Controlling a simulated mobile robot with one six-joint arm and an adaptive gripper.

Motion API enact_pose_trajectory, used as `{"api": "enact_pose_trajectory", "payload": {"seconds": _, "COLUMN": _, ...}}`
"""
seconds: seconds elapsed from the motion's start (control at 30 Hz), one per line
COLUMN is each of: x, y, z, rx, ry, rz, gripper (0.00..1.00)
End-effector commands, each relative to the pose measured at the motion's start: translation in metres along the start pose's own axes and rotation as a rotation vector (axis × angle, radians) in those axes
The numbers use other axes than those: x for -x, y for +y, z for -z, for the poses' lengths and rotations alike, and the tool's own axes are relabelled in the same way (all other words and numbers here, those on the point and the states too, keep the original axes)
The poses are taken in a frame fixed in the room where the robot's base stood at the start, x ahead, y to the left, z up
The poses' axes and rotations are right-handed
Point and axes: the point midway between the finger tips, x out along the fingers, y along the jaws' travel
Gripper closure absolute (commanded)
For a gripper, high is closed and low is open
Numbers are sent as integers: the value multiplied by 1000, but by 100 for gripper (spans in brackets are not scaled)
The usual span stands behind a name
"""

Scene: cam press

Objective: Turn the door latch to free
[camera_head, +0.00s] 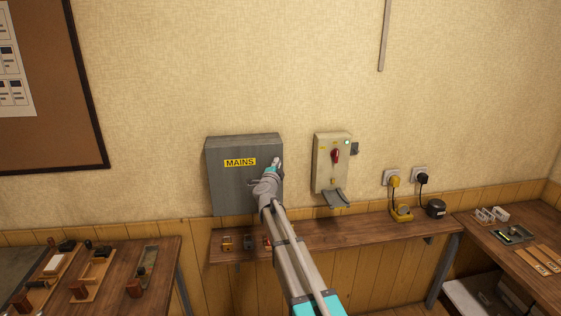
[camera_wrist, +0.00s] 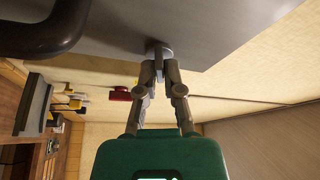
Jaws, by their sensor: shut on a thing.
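The grey cabinet marked MAINS (camera_head: 229,187) hangs on the wall, its door closed as far as I can see. My gripper (camera_head: 275,162) is at the right part of the door front. In the wrist view my gripper (camera_wrist: 159,66) is shut on the door latch (camera_wrist: 158,46), a small grey knob on the grey door (camera_wrist: 215,30). The fingertips cover part of the latch, so its exact angle is hard to tell. A dark curved door handle (camera_wrist: 62,30) shows at the upper left of the wrist view, apart from the fingers.
A beige switch box (camera_head: 328,165) with a red rotary knob (camera_head: 336,156) and an open flap hangs right of the cabinet. Workbenches stand left and right.

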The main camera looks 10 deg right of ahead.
Motion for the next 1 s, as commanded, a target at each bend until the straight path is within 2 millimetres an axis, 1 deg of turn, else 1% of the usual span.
{"api": "enact_pose_trajectory", "payload": {"seconds": 0.03, "x": -2, "y": -4, "z": 1, "rx": -39, "ry": 0, "rz": -16, "gripper": 100}}
{"api": "enact_pose_trajectory", "payload": {"seconds": 0.2, "x": -2, "y": -4, "z": 1, "rx": -170, "ry": 1, "rz": -70, "gripper": 100}}
{"api": "enact_pose_trajectory", "payload": {"seconds": 0.5, "x": -1, "y": -2, "z": 1, "rx": -318, "ry": 1, "rz": -131, "gripper": 100}}
{"api": "enact_pose_trajectory", "payload": {"seconds": 0.7, "x": -1, "y": -1, "z": 1, "rx": -352, "ry": 1, "rz": -145, "gripper": 100}}
{"api": "enact_pose_trajectory", "payload": {"seconds": 1.0, "x": 0, "y": 0, "z": 0, "rx": -356, "ry": 0, "rz": -147, "gripper": 100}}
